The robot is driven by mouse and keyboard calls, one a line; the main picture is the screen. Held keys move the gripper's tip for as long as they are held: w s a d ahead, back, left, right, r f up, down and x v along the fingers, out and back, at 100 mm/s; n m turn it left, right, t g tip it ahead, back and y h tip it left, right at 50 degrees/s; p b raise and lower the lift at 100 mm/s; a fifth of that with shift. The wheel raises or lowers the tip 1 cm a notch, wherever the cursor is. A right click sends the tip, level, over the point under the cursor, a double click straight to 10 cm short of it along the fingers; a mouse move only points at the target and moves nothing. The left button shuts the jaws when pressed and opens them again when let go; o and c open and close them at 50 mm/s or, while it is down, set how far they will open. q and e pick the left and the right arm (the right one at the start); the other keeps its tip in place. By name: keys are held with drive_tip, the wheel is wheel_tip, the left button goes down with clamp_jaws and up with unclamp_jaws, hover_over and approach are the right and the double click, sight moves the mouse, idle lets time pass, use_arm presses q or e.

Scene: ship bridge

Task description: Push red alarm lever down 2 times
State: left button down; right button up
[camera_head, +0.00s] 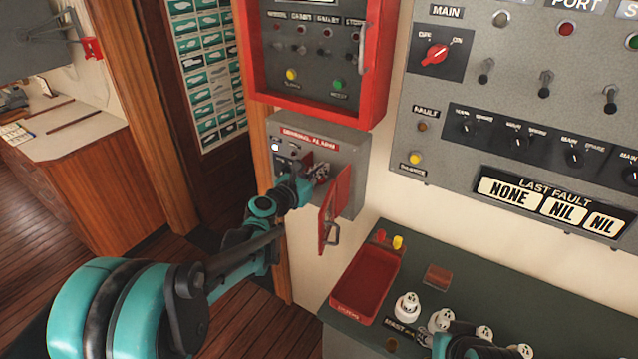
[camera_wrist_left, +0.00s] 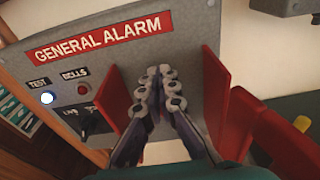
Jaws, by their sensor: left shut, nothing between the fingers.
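The grey general alarm box (camera_head: 349,160) is on the wall below a red-framed panel, and its red label (camera_wrist_left: 103,35) shows close up in the left wrist view. Its red cover (camera_head: 334,207) hangs open on the right. My left gripper (camera_head: 312,181) is at the box front. In the left wrist view the shut, empty fingers (camera_wrist_left: 159,86) lie between a red plate on the left (camera_wrist_left: 118,103) and another on the right (camera_wrist_left: 214,97). I cannot make out the lever itself or any contact with it; the fingers hide the middle of the box.
A lit white test lamp (camera_wrist_left: 47,98) and a black switch (camera_wrist_left: 92,121) are left of the fingers. A red tray (camera_head: 366,283) and several white knobs (camera_head: 407,306) are on the console below. Part of my right arm (camera_head: 465,345) shows at the bottom edge.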

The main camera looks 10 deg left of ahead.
sight(320, 183)
use_arm(q)
drive_tip(key=shift+f, duration=0.2)
use_arm(e)
drive_tip(key=shift+f, duration=0.15)
use_arm(q)
drive_tip(key=shift+f+b, duration=1.65)
drive_tip(key=shift+f, duration=0.25)
use_arm(e)
drive_tip(key=shift+f, duration=1.55)
use_arm(q)
drive_tip(key=shift+f, duration=0.25)
use_arm(e)
drive_tip(key=shift+f, duration=0.15)
use_arm(q)
drive_tip(key=shift+r, duration=0.1)
drive_tip(key=shift+r+p, duration=1.65)
drive_tip(key=shift+r, duration=0.65)
use_arm(e)
wheel_tip(320, 183, up, 4)
drive_tip(key=shift+f, duration=0.25)
use_arm(q)
drive_tip(key=f+p+v, duration=0.1)
drive_tip(key=v, duration=0.8)
drive_tip(key=shift+r, duration=0.4)
use_arm(e)
drive_tip(key=shift+r, duration=0.8)
